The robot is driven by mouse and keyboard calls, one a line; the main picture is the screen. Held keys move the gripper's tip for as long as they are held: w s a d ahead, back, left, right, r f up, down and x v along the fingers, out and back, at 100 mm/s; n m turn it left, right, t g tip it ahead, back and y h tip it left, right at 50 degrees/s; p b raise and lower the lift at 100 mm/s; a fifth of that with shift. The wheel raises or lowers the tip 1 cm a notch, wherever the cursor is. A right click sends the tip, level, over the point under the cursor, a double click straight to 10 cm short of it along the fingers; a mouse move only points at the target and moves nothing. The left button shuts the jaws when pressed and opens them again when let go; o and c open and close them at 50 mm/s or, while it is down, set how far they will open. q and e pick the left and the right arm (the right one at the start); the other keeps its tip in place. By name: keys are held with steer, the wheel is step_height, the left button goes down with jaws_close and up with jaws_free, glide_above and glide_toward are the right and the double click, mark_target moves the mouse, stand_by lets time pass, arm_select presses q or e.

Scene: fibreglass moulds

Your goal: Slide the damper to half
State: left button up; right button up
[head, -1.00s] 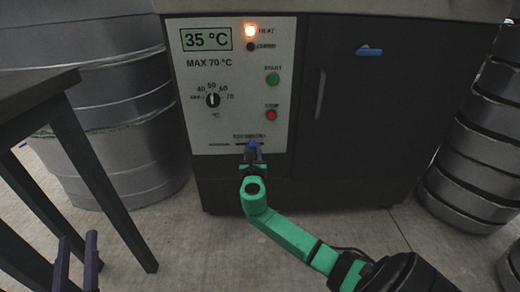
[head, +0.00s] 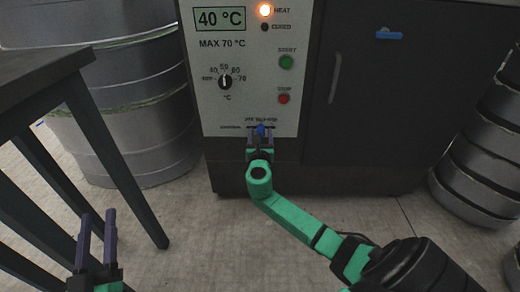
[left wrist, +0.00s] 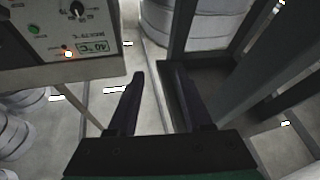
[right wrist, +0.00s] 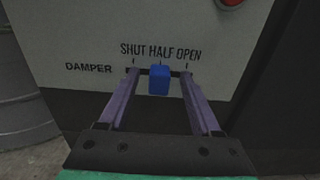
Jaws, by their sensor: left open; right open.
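The damper is a small blue slider knob (right wrist: 159,82) on a short horizontal slot low on the white control panel (right wrist: 70,45). In the right wrist view the knob stands below the HALF mark, between SHUT on the left and OPEN on the right. It shows small in the head view (head: 261,128). My right gripper (head: 260,140) is open at the slot, with one finger on each side of the knob and a visible gap to each. My left gripper (head: 98,213) is open and empty, low at the left, away from the panel.
The panel has a lit HEAT lamp (head: 265,9), a dial (head: 225,82), a green START button (head: 286,62) and a red STOP button (head: 283,99). A dark table (head: 40,85) stands close by my left gripper. Stacked grey moulds (head: 140,100) stand behind it.

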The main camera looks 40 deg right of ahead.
steer(key=shift+p+v, duration=0.5)
steer(key=shift+v, duration=0.7)
arm_select(q)
steer(key=s+f+g+p, duration=0.1)
steer(key=s+f+g, duration=0.2)
steer(key=f, duration=0.4)
steer(key=s+d+f+g+y+p, duration=0.1)
steer(key=s+f+g, duration=0.2)
steer(key=s+f, duration=0.2)
steer(key=s+f+g+p, duration=0.1)
steer(key=s+f+g, duration=0.2)
steer(key=f, duration=0.7)
steer(key=shift+s+d+f+n+g+y+p, duration=0.15)
steer(key=shift+s+d+n+g+y+p, duration=0.2)
steer(key=shift+s, duration=0.55)
arm_select(e)
steer(key=v, duration=1.1)
steer(key=shift+s+a, duration=0.25)
steer(key=shift+a, duration=0.05)
